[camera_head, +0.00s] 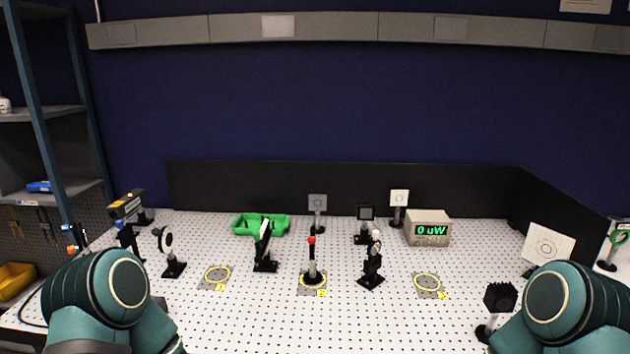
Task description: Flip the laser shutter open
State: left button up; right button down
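I cannot tell for sure which part is the laser shutter. A black post with a red tip (312,262) stands upright on a yellow ring on the perforated white table, near the middle. A box-shaped device (127,206), which looks like the laser, stands at the far left. A small blue and black mount (127,238) stands in front of it. The power meter (428,228) at the back right reads 0 uW. Only the teal links of my left and right arms show in the lower corners. Both grippers are out of view.
Several optic mounts stand about, including a round white one (168,252), a tilted black one (265,246) and a black one (371,262). A green tray (261,224) lies behind. A white target card (548,246) stands right. The front middle of the table is clear.

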aim_at(124, 235)
jog(key=u, duration=1.25)
jog(key=i+j+u, duration=0.35)
jog(key=i+j, duration=0.55)
